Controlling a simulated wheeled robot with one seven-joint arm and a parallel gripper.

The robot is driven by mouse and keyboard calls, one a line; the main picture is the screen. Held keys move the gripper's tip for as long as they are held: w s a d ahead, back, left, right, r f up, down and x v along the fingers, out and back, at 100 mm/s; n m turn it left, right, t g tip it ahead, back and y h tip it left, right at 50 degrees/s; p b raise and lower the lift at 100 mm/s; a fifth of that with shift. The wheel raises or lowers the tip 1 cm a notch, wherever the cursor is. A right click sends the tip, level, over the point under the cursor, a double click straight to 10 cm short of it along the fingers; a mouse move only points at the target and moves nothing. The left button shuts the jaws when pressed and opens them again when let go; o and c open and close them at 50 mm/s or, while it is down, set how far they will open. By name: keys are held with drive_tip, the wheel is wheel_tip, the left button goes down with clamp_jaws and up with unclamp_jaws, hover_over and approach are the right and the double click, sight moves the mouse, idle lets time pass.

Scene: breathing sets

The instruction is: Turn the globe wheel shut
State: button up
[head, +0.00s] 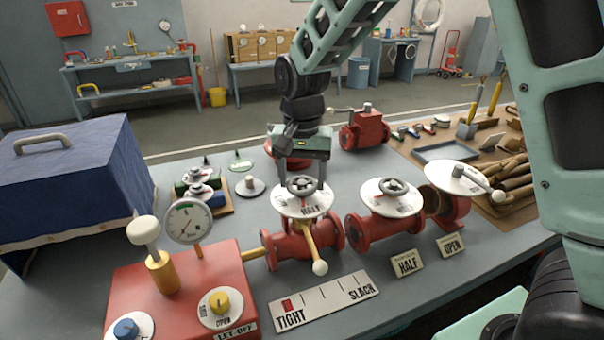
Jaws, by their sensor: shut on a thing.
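The globe wheel (304,188) is a small dark handwheel above a white dial plate (290,206) marked HALF, on a red flanged valve body (285,248). My gripper (303,180) reaches down from behind, with its fingers at either side of the wheel, shut on it. The gripper and its green palm hide part of the wheel's far side. A red mark shows on the dial, but I cannot read the wheel's exact angle from it. A yellow lever with a white knob (320,267) sticks out in front of the valve.
A second red valve with a handwheel (394,187) and a lever valve (455,178) stand close on the right. A red box with a gauge (189,222) is front left. A TIGHT–SLACK scale plate (325,299) lies in front. A blue covered case (70,190) stands left.

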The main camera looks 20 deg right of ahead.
sight(303, 182)
drive_tip(key=m, duration=0.2)
drive_tip(key=m+p, duration=0.1)
drive_tip(key=shift+r+m, duration=0.2)
drive_tip(key=shift+m, duration=0.2)
drive_tip(key=m+p, duration=0.1)
drive_tip(key=m, duration=0.2)
drive_tip(key=shift+m+p, duration=0.3)
drive_tip(key=shift+p, duration=0.1)
drive_tip(key=m+p, duration=0.2)
drive_tip(key=m, duration=0.2)
drive_tip(key=shift+p, duration=0.35)
drive_tip(key=shift+m+p, duration=0.85)
drive_tip(key=shift+m, duration=0.65)
drive_tip(key=shift+f, duration=0.1)
drive_tip(key=o, duration=1)
drive_tip(key=shift+c, duration=0.2)
wheel_tip(303, 182, up, 17)
drive_tip(key=b, duration=0.4)
